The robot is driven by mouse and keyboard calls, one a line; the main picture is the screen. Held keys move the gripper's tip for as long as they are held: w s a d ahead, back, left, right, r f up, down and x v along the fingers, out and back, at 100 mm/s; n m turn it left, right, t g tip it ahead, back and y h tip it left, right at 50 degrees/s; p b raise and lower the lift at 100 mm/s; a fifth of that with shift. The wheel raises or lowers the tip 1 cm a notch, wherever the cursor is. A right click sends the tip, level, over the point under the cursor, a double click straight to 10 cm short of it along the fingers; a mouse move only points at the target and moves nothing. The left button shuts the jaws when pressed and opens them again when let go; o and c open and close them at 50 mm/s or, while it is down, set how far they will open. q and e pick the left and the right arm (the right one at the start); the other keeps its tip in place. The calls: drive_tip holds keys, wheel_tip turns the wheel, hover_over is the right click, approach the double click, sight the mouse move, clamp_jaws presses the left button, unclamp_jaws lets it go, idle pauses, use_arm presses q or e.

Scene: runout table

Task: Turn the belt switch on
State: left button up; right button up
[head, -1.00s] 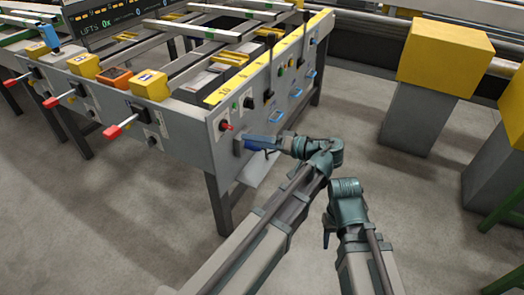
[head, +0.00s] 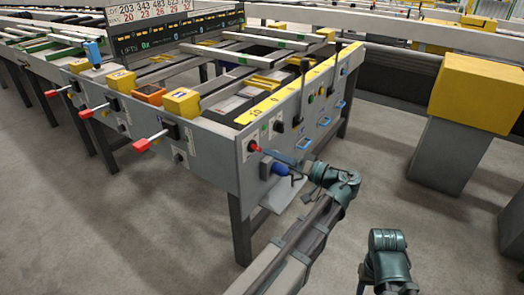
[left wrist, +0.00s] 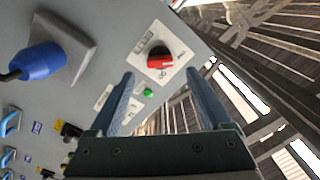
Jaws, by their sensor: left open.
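The belt switch appears to be a red and black rotary knob (left wrist: 159,58) on a white labelled plate, on the grey end panel of the runout table. It also shows as a red knob in the head view (head: 253,146). The label text is too small to read surely. My left gripper (head: 274,155) is open, its fingertips close to the knob in the head view. In the left wrist view the two fingers (left wrist: 163,88) point toward the panel, with the knob between and beyond their tips; nothing is between them. My right gripper (head: 362,276) barely shows at the bottom.
A blue plug (head: 280,169) with a cable sticks out of the panel just below the left gripper. A small green lamp (left wrist: 148,92) is near the knob. Red-tipped levers (head: 141,145) project from the table's left side. A yellow-topped grey post (head: 475,95) stands right; the floor between is clear.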

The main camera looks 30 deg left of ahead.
sight(260, 149)
use_arm(q)
drive_tip(key=a, duration=0.5)
drive_tip(key=shift+w+a, duration=0.25)
drive_tip(key=shift+a, duration=0.05)
clamp_jaws()
